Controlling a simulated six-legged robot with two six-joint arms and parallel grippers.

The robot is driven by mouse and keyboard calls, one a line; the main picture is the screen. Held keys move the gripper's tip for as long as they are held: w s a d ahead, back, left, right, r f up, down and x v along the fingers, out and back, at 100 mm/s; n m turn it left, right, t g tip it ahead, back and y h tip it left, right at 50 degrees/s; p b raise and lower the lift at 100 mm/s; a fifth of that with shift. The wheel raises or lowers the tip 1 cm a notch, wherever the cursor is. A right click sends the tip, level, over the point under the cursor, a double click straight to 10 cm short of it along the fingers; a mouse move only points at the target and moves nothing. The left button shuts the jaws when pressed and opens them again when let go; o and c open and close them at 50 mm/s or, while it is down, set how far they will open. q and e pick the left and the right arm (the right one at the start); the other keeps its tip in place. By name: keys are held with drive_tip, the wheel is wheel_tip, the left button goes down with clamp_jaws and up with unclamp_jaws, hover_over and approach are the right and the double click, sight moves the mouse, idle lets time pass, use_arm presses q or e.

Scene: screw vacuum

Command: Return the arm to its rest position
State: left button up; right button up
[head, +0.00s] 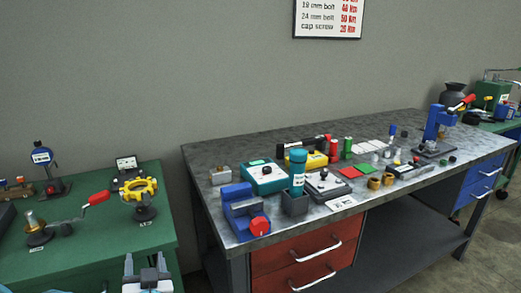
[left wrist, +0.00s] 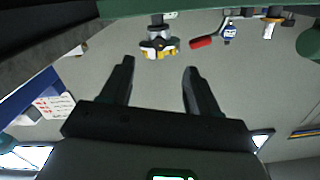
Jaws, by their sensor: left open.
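My left gripper (head: 146,265) shows at the bottom edge of the head view, in front of the green bench; only its end part is in the picture. In the left wrist view its two dark fingers (left wrist: 158,72) stand well apart with nothing between them. The wrist picture is upside down, with the bench things hanging along its top. The gripper touches nothing that I can see. The rest of the left arm is out of the head view. My right gripper is in neither view.
The green bench (head: 160,215) carries a yellow handwheel (head: 139,188), a red-handled crank (head: 97,198) and a blue-topped gauge (head: 42,156). The grey workbench (head: 214,165) to the right holds a blue vise (head: 240,212) and several tools. A gap separates the benches.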

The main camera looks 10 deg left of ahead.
use_arm(q)
wheel_tip(320, 180, down, 12)
drive_tip(key=d+m+g+h, duration=0.2)
drive_tip(key=d+h, duration=0.1)
drive_tip(key=s+d+f+m+g+h, duration=0.1)
drive_tip(key=s+d+f+g+h, duration=0.25)
drive_tip(key=s+d+f, duration=0.45)
drive_tip(key=s+d+f+g+h, duration=0.3)
drive_tip(key=f+h, duration=0.1)
drive_tip(key=f, duration=0.8)
drive_tip(key=s+d+f+n+g+h, duration=0.1)
drive_tip(key=s+d+g, duration=0.2)
drive_tip(key=s, duration=0.2)
drive_tip(key=s+d+f+g+h, duration=0.1)
drive_tip(key=s+d+g+h, duration=0.15)
drive_tip(key=s, duration=0.25)
wheel_tip(320, 180, up, 14)
drive_tip(key=s+p, duration=0.1)
drive_tip(key=p, duration=1.3)
drive_tip(key=shift+d+r+n+g+y+p, duration=0.2)
drive_tip(key=shift+n+g+y+p, duration=0.1)
drive_tip(key=shift+n+p, duration=0.1)
drive_tip(key=c, duration=0.3)
